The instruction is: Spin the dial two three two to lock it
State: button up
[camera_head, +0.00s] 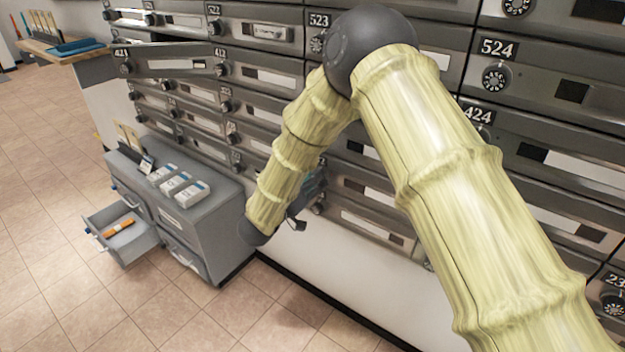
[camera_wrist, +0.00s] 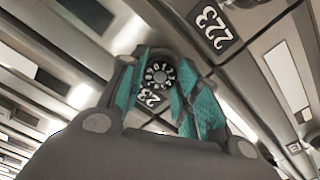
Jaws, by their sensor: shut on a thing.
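In the wrist view a round black dial (camera_wrist: 160,72) with white numerals sits between the teal finger pads of my gripper (camera_wrist: 163,82). The pads press on it from both sides. A dark label (camera_wrist: 150,97) beside the dial reads "23"; the rest of it is hidden by a finger. In the head view my gripper (camera_head: 306,198) is down at the lower rows of mailboxes, mostly hidden behind my arm. The dial it holds cannot be seen there.
Grey mailbox rows fill the wall. A grey cabinet (camera_head: 225,200) stands left of my gripper, with an open drawer (camera_head: 140,238) holding an orange item. Mailbox door 421 (camera_head: 160,65) looks ajar. Tiled floor (camera_head: 60,200) at left is clear.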

jog(key=shift+f+m+b, duration=0.1)
jog(key=shift+m+b, duration=2)
jog(key=shift+m, duration=13.3)
jog(key=o, duration=1.1)
jog(key=shift+c, duration=0.2)
